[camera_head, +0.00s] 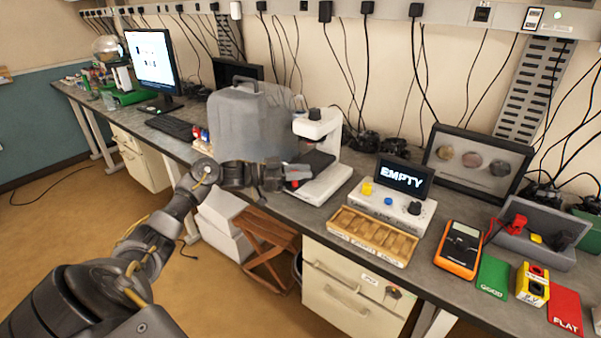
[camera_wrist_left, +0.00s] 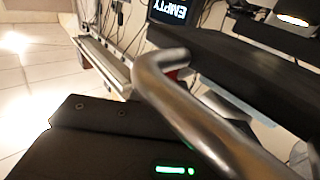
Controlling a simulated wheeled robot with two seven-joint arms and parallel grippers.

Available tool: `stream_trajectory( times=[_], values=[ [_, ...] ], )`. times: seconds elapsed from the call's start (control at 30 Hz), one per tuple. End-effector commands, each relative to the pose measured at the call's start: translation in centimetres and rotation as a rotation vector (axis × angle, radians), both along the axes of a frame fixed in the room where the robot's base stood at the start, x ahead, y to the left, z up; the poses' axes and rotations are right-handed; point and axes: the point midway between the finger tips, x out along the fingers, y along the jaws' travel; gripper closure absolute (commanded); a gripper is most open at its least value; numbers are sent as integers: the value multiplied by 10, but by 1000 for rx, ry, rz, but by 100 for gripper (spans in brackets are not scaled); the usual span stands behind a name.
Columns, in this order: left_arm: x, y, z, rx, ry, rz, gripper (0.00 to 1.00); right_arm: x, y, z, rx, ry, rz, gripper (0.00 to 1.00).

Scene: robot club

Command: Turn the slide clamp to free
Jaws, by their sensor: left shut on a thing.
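A white microscope (camera_head: 334,168) with a black stage (camera_head: 311,163) stands at the bench's front edge, right of my left gripper (camera_head: 278,177). My left gripper is shut at the stage's left side. In the left wrist view a bent metal bar (camera_wrist_left: 178,88), which looks like the slide clamp's lever, runs close in front of the camera. The black stage (camera_wrist_left: 235,60) lies behind it. A dark part of my gripper with green lights (camera_wrist_left: 120,140) fills the lower left. The exact contact between fingers and lever is hidden. My right gripper is not in view.
A wooden slide tray (camera_head: 373,236) and a white box whose display reads EMPTY (camera_head: 403,180) sit to the right. An orange meter (camera_head: 460,250) lies farther right. A wooden stool (camera_head: 268,240) stands below the bench edge.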

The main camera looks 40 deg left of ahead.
Motion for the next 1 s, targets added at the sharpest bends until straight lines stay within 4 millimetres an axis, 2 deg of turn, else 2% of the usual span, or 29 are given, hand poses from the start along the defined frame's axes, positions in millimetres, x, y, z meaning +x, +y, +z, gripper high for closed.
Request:
stream_trajectory(
  times=[0.03, 0.2, 0.57, 1.0],
  values=[
    [0, 0, 1, 0, -1, 1, 76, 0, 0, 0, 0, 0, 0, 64],
    [0, 0, 0, 0, -1, 1, 57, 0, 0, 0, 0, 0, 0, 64],
    [-5, 6, -2, 1, -1, 2, 57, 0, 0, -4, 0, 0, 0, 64],
    [-62, 61, -4, 3, 1, 2, 57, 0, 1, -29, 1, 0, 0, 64]
  ],
)
